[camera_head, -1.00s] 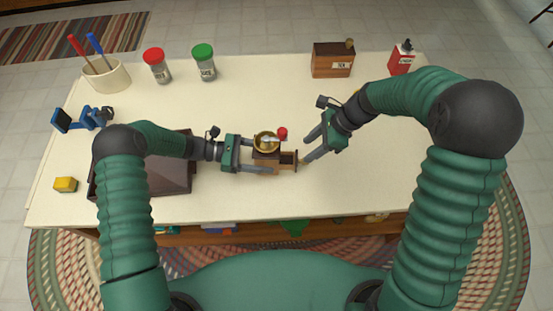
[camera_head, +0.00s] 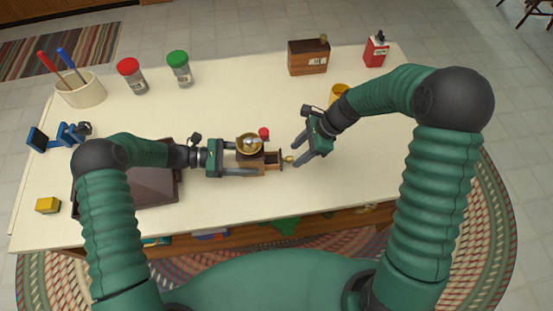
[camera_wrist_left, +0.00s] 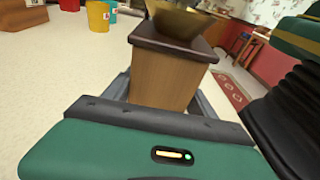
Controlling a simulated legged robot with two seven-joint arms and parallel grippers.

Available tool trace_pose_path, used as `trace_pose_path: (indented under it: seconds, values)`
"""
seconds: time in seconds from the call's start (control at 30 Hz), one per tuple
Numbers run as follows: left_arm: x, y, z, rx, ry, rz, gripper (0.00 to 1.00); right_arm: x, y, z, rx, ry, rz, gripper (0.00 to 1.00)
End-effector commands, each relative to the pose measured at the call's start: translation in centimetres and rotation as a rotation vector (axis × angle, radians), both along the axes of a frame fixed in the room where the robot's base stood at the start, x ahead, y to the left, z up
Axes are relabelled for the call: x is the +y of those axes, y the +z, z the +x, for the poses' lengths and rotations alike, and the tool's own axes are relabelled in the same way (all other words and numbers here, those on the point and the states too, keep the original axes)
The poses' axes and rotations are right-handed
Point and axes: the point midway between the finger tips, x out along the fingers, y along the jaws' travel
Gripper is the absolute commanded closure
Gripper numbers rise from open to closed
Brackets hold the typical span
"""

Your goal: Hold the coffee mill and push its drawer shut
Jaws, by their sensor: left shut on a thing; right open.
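The wooden coffee mill (camera_head: 251,157) stands on the table with a brass bowl and a red crank knob on top. Its drawer (camera_head: 273,160) sticks out to the right, with a small pale knob (camera_head: 288,159) at its front. My left gripper (camera_head: 240,163) is shut on the mill body from the left. In the left wrist view, the mill's wooden side (camera_wrist_left: 161,80) sits between the fingers. My right gripper (camera_head: 297,152) is open, just right of the drawer knob, fingers pointing down-left. Whether a finger touches the knob, I cannot tell.
A dark tray (camera_head: 150,190) lies under my left forearm. A yellow cup (camera_head: 339,93) stands by my right wrist. A wooden box (camera_head: 308,58), a red tin (camera_head: 376,50), two shakers (camera_head: 180,69) and a utensil crock (camera_head: 81,91) stand at the back.

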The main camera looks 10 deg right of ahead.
Motion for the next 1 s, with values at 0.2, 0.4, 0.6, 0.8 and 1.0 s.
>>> trace_pose_path:
  seconds: [0.2,0.4,0.6,0.8,1.0]
  values:
    - [0.1,-0.1,0.0,0.001,0.001,0.004,0.73,1.3,-2.3,0.1,0.000,0.001,0.000,0.53]
    - [0.1,-0.1,0.0,0.001,0.001,0.004,0.73,1.5,-2.7,0.2,-0.002,0.000,0.000,0.53]
    - [0.1,-0.2,0.0,0.001,0.001,0.004,0.73,1.5,-2.7,0.2,-0.002,0.000,0.000,0.61]
    - [0.1,-0.2,0.0,0.001,0.001,0.004,0.73,1.5,-2.7,0.2,-0.002,-0.001,0.000,0.87]
    - [0.1,-0.2,-0.1,0.002,0.000,0.004,0.73,1.5,-2.7,0.2,-0.002,-0.001,-0.001,1.00]
